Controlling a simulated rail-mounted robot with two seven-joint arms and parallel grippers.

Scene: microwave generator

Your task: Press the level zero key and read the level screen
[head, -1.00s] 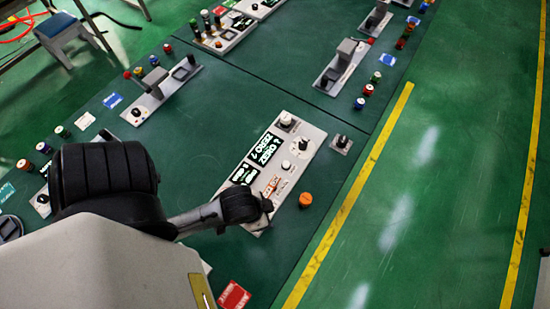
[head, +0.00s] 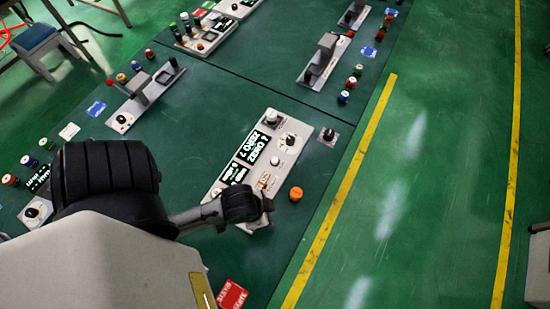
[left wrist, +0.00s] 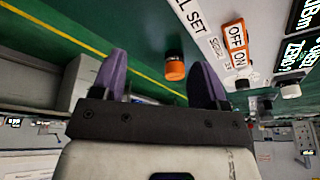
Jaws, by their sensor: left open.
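I cannot tell which control is the level zero key. The right gripper is out of view.
The orange knob (head: 296,194) stands on the bench right of the panel. A small single-knob unit (head: 328,136) is beyond it. Other panels with coloured buttons (head: 201,39) stand farther back.

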